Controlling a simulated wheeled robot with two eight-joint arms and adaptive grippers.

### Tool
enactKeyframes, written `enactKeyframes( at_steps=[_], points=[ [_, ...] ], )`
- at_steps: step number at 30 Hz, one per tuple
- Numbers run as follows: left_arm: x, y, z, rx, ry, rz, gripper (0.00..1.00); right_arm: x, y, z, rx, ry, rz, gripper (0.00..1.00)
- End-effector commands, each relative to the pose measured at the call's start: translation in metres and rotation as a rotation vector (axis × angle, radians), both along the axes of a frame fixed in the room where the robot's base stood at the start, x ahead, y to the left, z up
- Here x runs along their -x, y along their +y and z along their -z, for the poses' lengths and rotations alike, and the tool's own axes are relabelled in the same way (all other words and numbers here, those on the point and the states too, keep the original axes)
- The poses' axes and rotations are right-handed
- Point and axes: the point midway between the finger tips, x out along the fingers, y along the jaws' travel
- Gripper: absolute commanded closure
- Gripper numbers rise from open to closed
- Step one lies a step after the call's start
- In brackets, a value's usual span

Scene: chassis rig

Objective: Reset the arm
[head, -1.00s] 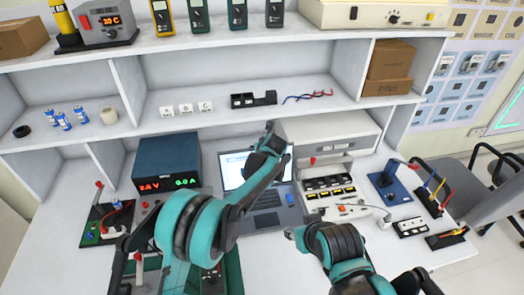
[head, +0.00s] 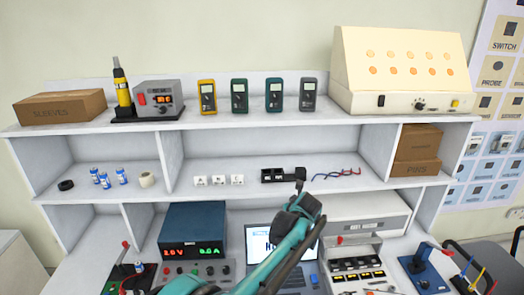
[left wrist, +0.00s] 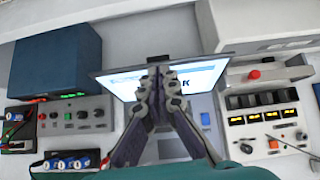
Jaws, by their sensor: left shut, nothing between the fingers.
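My left gripper (head: 300,186) reaches up from the bottom middle of the head view, in front of the bench and the laptop (head: 258,243). In the left wrist view the gripper (left wrist: 155,72) has its fingers together with nothing between them, in front of the laptop screen (left wrist: 203,78). The fingers cover the middle of the screen. My right gripper is in neither current view.
A blue power supply (head: 193,222) stands left of the laptop, and a panel with several displays (head: 355,265) stands to its right. A small black block (head: 283,175) lies on the shelf behind my left gripper. Meters and boxes fill the top shelf.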

Motion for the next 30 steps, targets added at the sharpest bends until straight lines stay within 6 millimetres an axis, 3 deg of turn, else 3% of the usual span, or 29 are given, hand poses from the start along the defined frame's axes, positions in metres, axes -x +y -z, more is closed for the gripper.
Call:
enactKeyframes(
  at_steps=[5,9,14,21,27,30],
  points=[
    [0.029,0.072,-0.025,0.25,0.028,-0.286,1.0,0.0,0.0,0.009,0.0,0.0,0.0,0.6],
    [0.075,0.145,-0.043,0.548,0.051,-0.632,1.0,0.0,0.0,0.017,0.0,0.0,0.0,0.6],
    [0.142,0.216,-0.047,0.889,0.062,-1.036,1.0,0.0,0.0,0.025,0.0,0.0,0.0,0.6],
    [0.254,0.294,-0.018,1.394,0.049,-1.647,1.0,0.0,0.0,0.038,0.0,0.0,0.0,0.6],
    [0.333,0.326,0.026,1.759,0.019,-2.091,1.0,0.0,0.0,0.047,0.0,0.0,0.0,0.6],
    [0.356,0.333,0.043,1.88,0.005,-2.237,1.0,0.0,0.0,0.049,0.0,0.0,0.0,0.6]
  ],
)
